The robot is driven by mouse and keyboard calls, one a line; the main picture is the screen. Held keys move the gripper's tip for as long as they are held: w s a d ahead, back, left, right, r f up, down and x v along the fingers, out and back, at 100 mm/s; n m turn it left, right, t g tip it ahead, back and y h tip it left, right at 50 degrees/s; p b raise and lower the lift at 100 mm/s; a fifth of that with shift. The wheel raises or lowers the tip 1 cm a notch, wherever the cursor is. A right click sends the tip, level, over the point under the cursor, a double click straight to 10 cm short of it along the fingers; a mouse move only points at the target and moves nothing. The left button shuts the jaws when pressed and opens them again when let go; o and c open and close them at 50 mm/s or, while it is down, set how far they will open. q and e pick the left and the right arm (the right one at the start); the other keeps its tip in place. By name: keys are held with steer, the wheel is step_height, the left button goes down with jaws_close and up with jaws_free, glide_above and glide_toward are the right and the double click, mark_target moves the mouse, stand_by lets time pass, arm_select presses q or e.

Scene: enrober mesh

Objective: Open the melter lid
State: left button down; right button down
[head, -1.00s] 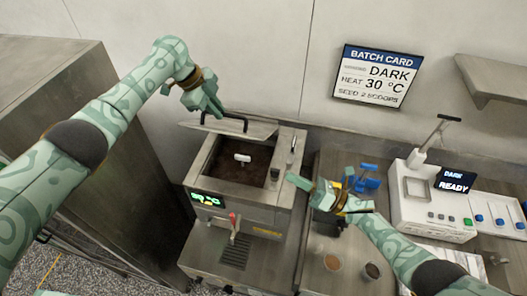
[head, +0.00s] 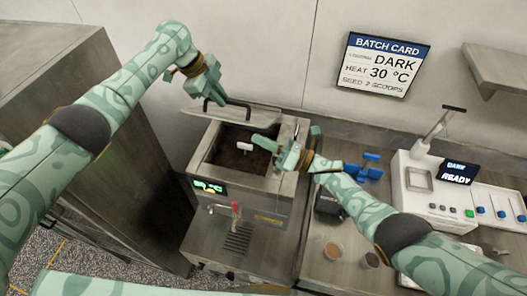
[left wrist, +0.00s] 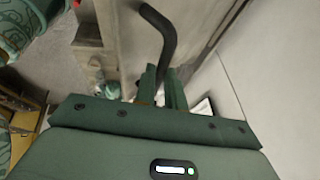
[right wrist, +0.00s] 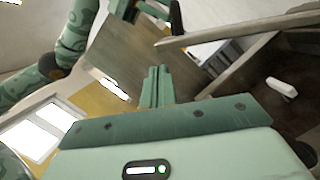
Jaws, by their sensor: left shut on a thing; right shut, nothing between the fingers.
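The melter (head: 270,193) is a steel box with an open top and dark brown contents, in which a white piece (head: 244,147) shows. Its lid (head: 232,113) is raised toward the wall, with a black bar handle (head: 238,104). My left gripper (head: 213,99) is shut on the handle's left part; the handle (left wrist: 158,30) also shows between the fingers in the left wrist view. My right gripper (head: 264,143) is shut and empty over the melter opening's right side, below the lid. In the right wrist view the lid (right wrist: 240,30) appears edge-on ahead; contact is not visible.
A red-handled tap (head: 236,210) is on the melter's front. To the right are blue items (head: 362,168), two cups (head: 334,250) and a white machine (head: 425,190) marked READY. A tall steel cabinet (head: 140,110) stands left. A batch card (head: 383,64) hangs behind.

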mark_target(266, 127)
arm_select(q)
steer(key=shift+f, duration=0.15)
arm_select(e)
steer(key=shift+w+r, duration=0.2)
steer(key=shift+r, duration=0.05)
arm_select(q)
steer(key=shift+f, duration=0.15)
arm_select(e)
steer(key=shift+w+d+r, duration=0.2)
steer(key=shift+w+r, duration=0.5)
steer(key=shift+r, duration=0.25)
arm_select(q)
steer(key=c, duration=1.8)
jaws_free()
steer(key=o, duration=0.3)
steer(key=shift+w, duration=0.15)
arm_select(e)
steer(key=shift+w, duration=0.2)
arm_select(q)
steer(key=shift+w+d+f, duration=0.1)
steer(key=shift+w, duration=0.15)
arm_select(e)
steer(key=shift+w+d+f, duration=0.1)
steer(key=shift+w, duration=0.1)
